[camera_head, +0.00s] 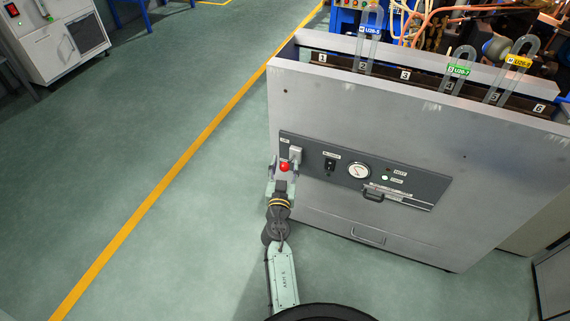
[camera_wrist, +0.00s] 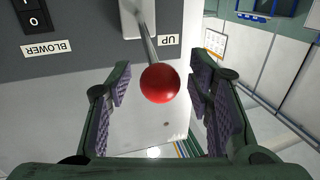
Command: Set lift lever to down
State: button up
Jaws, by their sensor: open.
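The lift lever is a metal rod with a red ball knob (camera_wrist: 160,83) on a pale mount at the left end of the grey control panel (camera_head: 318,165). Its red knob also shows in the head view (camera_head: 285,167). A label reading UP (camera_wrist: 168,41) sits beside the rod's base. My gripper (camera_wrist: 158,90) is open, with its two padded fingers on either side of the red knob. I see gaps between the knob and both fingers in the wrist view. In the head view my gripper (camera_head: 285,172) is right at the panel's left end.
Glass U-tubes (camera_head: 368,38) stand in a numbered rack on top of the grey machine (camera_head: 410,130). Open green floor (camera_head: 150,130) lies to the left.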

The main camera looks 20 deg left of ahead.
jog(key=shift+c, duration=0.3)
grip_shut()
dwell(0.6)
